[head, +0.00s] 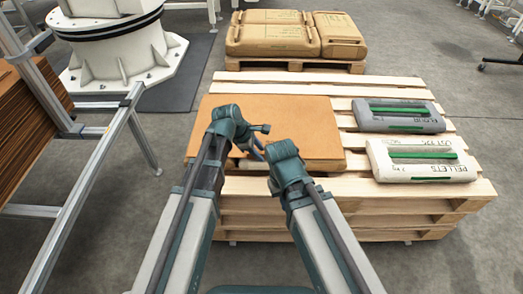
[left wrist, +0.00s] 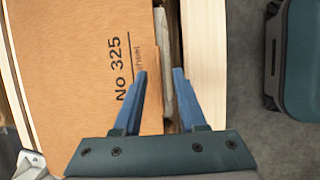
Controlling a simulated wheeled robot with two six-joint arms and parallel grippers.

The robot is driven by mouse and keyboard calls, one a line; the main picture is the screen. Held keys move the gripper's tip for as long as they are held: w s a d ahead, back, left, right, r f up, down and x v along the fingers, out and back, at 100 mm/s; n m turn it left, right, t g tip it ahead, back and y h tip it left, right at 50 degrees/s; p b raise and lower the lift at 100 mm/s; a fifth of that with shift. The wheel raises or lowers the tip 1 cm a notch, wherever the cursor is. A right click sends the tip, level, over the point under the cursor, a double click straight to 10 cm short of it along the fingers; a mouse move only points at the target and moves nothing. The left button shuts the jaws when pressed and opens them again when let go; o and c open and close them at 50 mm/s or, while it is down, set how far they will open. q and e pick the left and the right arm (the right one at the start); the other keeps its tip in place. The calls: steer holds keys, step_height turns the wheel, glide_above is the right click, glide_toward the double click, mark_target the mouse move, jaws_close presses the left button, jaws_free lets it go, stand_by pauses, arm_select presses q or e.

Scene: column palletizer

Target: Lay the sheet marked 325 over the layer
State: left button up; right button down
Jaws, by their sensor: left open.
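The brown sheet (head: 290,115) lies flat over the left part of the front pallet (head: 465,187). In the left wrist view the sheet (left wrist: 75,60) reads "No 325" near its edge. My left gripper (head: 261,147) is at the sheet's front edge, open. In the left wrist view its fingers (left wrist: 160,72) stand apart, one over the sheet and one past its edge, with a narrow tan-grey strip between them. What lies under the sheet is mostly hidden. My right arm reaches to the front edge too, but its gripper fingers are hidden.
A grey bag (head: 398,122) and a white pellets bag (head: 420,170) lie on the pallet's right side. Brown sacks (head: 275,40) sit on a pallet behind. At left, a metal frame (head: 100,190) stands beside stacked brown sheets (head: 25,130).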

arm_select(q)
steer(key=p+v, duration=0.9)
steer(key=v, duration=0.2)
steer(key=shift+a, duration=0.1)
steer(key=shift+s, duration=0.1)
steer(key=s+r+m+g+y+p, duration=0.1)
steer(key=s+r+m+y+p, duration=0.1)
steer(key=s+r+m+p, duration=0.6)
steer(key=s+r+m+g+y+p, duration=0.1)
steer(key=s+r+m+y+p, duration=0.2)
steer(key=s+r+m+p, duration=0.5)
step_height(320, 180, up, 5)
steer(key=m+p, duration=0.5)
steer(key=p, duration=0.2)
steer(key=shift+g+y, duration=0.3)
steer(key=shift+g, duration=0.1)
steer(key=shift+s+r, duration=0.1)
